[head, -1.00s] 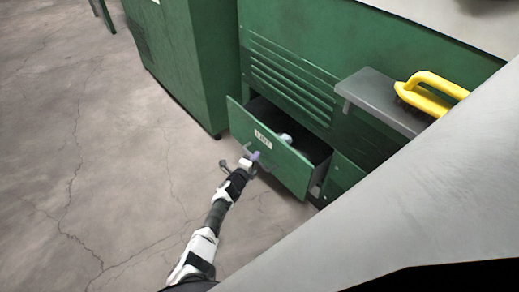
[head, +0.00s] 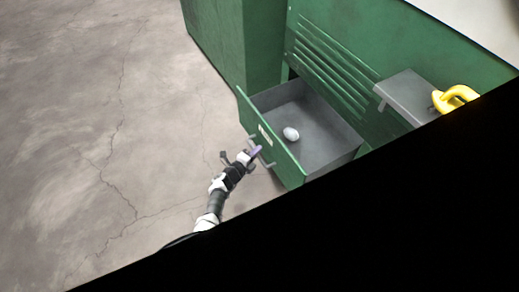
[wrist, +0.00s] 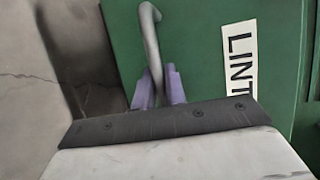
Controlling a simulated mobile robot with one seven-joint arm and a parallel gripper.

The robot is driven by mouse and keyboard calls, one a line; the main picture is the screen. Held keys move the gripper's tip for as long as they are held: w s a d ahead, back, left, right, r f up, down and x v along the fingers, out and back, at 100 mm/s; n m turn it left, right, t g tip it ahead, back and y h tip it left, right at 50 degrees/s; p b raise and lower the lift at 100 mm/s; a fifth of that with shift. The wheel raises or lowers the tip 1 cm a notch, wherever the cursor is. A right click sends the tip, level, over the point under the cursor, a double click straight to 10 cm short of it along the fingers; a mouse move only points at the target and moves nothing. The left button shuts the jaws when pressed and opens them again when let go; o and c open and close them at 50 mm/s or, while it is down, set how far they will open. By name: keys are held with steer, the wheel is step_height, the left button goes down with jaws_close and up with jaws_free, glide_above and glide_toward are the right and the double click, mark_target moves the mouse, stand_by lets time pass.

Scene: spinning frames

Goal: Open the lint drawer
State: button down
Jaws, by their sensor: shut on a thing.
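The green lint drawer (head: 268,140) is pulled well out of the green machine in the head view, its grey inside in plain sight. A whitish rounded lump (head: 291,134) lies on the drawer floor. The "LINT" label (wrist: 239,68) is on the drawer front in the wrist view. My gripper (head: 255,153) is at the front of the drawer. In the wrist view its two purple fingers (wrist: 159,88) are shut on the grey bar handle (wrist: 152,45), which passes between them.
A green cabinet (head: 235,50) stands left of the drawer. The cracked concrete floor (head: 80,120) is clear at left. A large black area covers the lower right of the head view.

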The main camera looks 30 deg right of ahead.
steer(key=shift+a, duration=0.1)
steer(key=c, duration=1.5)
jaws_free()
steer(key=shift+o, duration=0.2)
steer(key=p+v, duration=0.7)
steer(key=v, duration=0.6)
steer(key=shift+s+a+p, duration=0.2)
steer(key=shift+a+p, duration=0.15)
steer(key=shift+p, duration=0.05)
steer(key=shift+w+r, duration=0.1)
